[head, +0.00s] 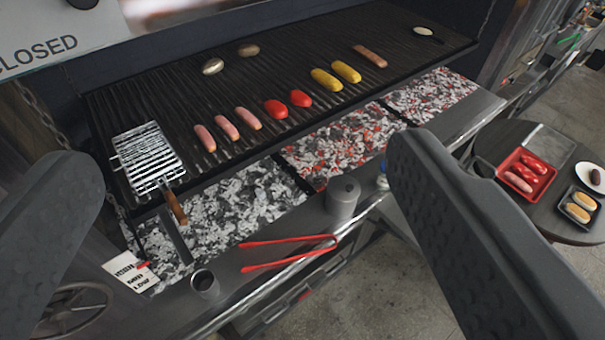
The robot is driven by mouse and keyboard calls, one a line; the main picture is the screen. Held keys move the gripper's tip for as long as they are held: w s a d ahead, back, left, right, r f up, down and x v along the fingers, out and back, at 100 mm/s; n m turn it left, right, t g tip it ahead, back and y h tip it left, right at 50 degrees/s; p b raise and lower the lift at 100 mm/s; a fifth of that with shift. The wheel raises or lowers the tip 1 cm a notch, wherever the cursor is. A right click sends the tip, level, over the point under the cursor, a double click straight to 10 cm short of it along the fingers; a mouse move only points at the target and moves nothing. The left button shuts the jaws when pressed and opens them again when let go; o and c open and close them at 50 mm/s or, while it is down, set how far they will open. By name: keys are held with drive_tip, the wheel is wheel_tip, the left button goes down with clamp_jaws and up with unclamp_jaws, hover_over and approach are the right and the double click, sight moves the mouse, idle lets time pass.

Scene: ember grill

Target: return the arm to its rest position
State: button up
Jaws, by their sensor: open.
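My gripper (245,190) is open in the head view, with one dark finger at the left edge and the other at the lower right. Nothing is between the fingers. They hang in front of the grill (290,85), whose dark grate slants across the picture. The finger at the right hides part of the metal front shelf (300,250) and the floor. The rest of my arm is not in view.
Sausages (227,127), red peppers (276,109) and yellow corn (326,80) lie on the grate. A wire basket (148,158) sits at its left. Red tongs (288,250), a metal canister (342,196) and a cup (204,283) occupy the shelf. A round table (490,150) with trays stands right.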

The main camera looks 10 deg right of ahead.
wheel_tip(320, 180, down, 12)
drive_tip(key=b, duration=1.1)
drive_tip(key=shift+b, duration=0.3)
